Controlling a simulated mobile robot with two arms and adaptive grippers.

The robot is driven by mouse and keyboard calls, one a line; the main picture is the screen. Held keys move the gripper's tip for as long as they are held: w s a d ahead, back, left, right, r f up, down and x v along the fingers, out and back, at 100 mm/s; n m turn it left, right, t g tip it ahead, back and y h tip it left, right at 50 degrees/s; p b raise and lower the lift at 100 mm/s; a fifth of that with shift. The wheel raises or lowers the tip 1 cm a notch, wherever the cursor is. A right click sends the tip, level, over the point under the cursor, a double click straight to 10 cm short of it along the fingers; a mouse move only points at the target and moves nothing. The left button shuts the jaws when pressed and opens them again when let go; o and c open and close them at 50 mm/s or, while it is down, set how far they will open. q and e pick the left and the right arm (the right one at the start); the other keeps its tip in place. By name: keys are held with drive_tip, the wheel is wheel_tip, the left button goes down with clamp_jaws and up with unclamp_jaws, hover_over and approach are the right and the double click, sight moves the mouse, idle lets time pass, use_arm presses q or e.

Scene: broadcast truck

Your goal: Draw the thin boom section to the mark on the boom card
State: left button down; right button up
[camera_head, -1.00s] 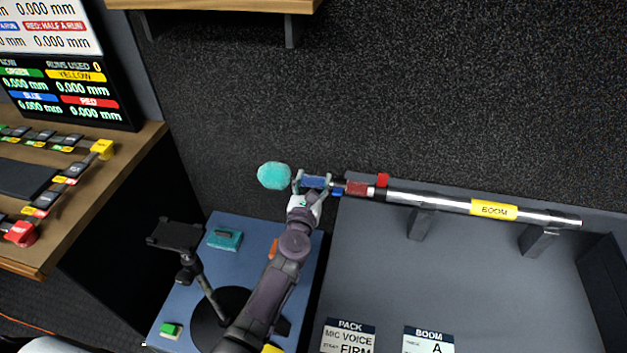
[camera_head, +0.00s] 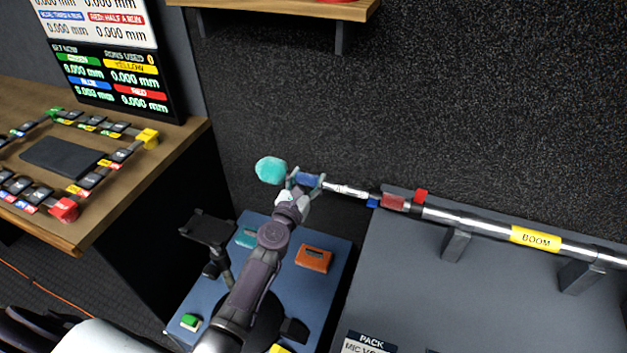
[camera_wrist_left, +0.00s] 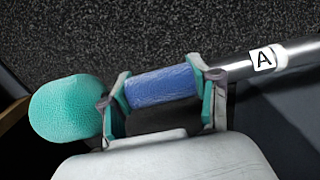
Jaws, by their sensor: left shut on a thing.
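The boom (camera_head: 480,226) lies across two stands, with a yellow BOOM label (camera_head: 535,238). Its thin section (camera_head: 346,190) shows bare between a blue collar (camera_head: 373,201) and a blue grip (camera_head: 308,180). A teal foam-covered mic (camera_head: 270,170) is on the left tip. My left gripper (camera_head: 304,183) is shut around the blue grip. In the left wrist view, the blue grip (camera_wrist_left: 162,88) sits between the fingers, and a white band marked A (camera_wrist_left: 264,59) shows on the thin section to its right. The boom card is almost wholly below the head view. My right gripper is out of view.
A red collar (camera_head: 396,202) and a red tab (camera_head: 421,195) are on the boom. A blue table (camera_head: 330,245) below holds an orange block (camera_head: 314,258), a teal block and a phone stand (camera_head: 208,229). A desk with a readout screen (camera_head: 115,75) stands left. A shelf hangs above.

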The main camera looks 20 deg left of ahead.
use_arm(q)
drive_tip(key=c, duration=0.5)
unclamp_jaws()
drive_tip(key=s, duration=1.2)
